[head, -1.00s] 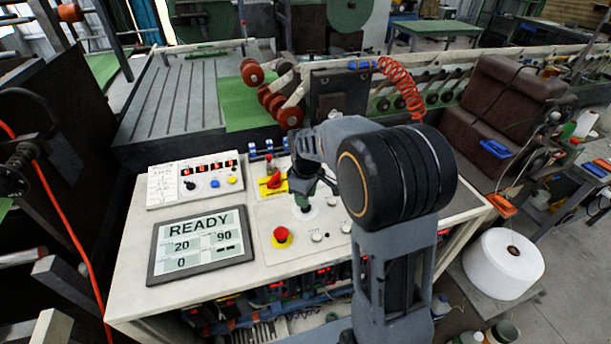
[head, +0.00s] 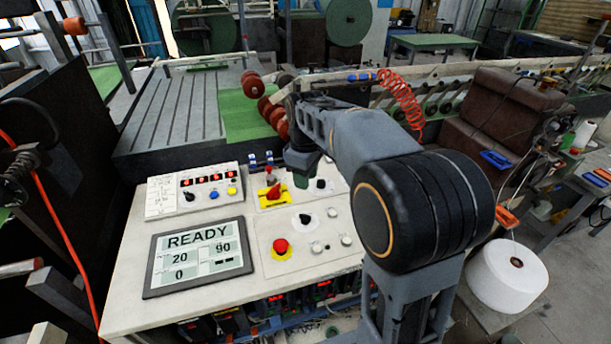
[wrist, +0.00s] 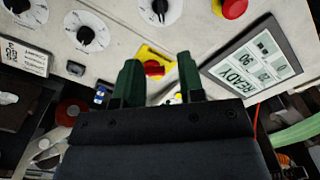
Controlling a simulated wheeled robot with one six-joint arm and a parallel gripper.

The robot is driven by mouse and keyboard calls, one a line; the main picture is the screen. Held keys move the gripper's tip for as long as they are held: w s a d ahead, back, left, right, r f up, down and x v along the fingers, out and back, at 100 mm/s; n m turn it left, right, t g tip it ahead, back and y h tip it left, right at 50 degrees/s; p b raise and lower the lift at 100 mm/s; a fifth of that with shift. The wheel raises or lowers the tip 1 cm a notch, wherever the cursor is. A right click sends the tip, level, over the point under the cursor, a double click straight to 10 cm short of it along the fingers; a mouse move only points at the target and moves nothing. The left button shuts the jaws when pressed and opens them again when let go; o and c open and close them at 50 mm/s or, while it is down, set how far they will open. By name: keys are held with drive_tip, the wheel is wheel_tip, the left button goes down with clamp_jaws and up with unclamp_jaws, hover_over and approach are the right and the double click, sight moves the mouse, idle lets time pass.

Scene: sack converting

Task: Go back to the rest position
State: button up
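My gripper (wrist: 158,80) shows in the wrist view with its two green fingers apart and nothing between them. In the head view my gripper (head: 301,179) is partly hidden by my own arm, above the white control panel (head: 215,300). A black knob on a white dial (head: 304,220) is in plain view just below it, apart from the fingers. The red rotary switch on a yellow plate (head: 272,192) is to the left of the gripper; it also shows beyond the fingers in the wrist view (wrist: 154,68). The display (head: 200,257) reads READY, 20, 90 and 0.
A red emergency button (head: 281,247) sits on the panel's front part. A small control box (head: 194,189) with red digits stands at the panel's left. A coiled red hose (head: 402,92) hangs behind my arm. A white roll (head: 508,276) stands to the right.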

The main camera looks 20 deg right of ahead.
idle(0.3)
drive_tip(key=s+f+m+t, duration=0.2)
drive_tip(key=s+m+t, duration=0.2)
drive_tip(key=s+m, duration=0.5)
drive_tip(key=s, duration=0.7)
drive_tip(key=shift+s+f, duration=0.4)
